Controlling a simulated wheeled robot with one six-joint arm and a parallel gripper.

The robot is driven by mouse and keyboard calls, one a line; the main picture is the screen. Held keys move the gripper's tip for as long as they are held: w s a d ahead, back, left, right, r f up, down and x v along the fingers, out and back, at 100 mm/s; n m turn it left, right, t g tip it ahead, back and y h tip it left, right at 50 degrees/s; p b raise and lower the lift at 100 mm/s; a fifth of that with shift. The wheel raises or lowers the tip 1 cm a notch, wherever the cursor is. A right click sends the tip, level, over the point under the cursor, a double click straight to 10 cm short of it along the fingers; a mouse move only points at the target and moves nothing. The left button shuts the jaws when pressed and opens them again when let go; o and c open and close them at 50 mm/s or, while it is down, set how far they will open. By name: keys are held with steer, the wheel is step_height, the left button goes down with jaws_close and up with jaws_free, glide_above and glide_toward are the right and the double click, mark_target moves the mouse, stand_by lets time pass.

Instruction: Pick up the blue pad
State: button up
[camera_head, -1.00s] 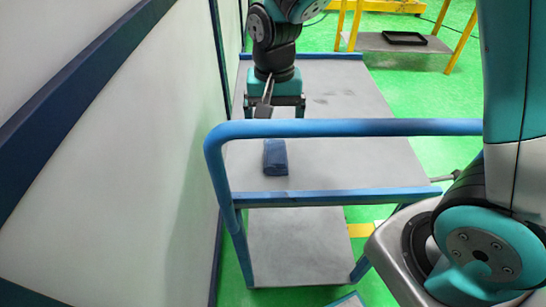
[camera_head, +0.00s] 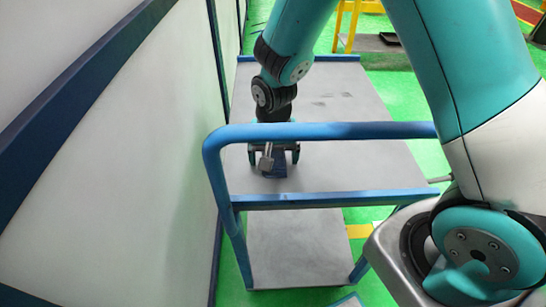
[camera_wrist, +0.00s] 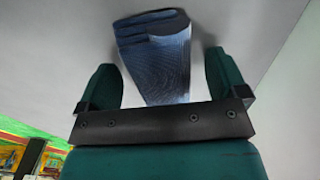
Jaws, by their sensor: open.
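The blue pad (camera_head: 279,171) lies on the grey top of the cart (camera_head: 340,174), behind the blue handle rail. My gripper (camera_head: 273,157) is down over the pad and hides part of it. In the wrist view, the ridged blue pad (camera_wrist: 160,62) lies between the two dark green fingers of my gripper (camera_wrist: 163,78). Whether a finger touches the pad's far side is not clear.
The cart's blue handle rail (camera_head: 330,131) crosses in front of my gripper. A pale wall (camera_head: 110,170) stands close on the left. The cart top is clear to the right of the pad. A lower shelf (camera_head: 295,245) is empty.

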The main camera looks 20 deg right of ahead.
mark_target(274, 154)
steer(key=c, duration=1.1)
step_height(274, 154, up, 20)
steer(key=shift+r+p, duration=0.1)
steer(key=shift+p, duration=0.2)
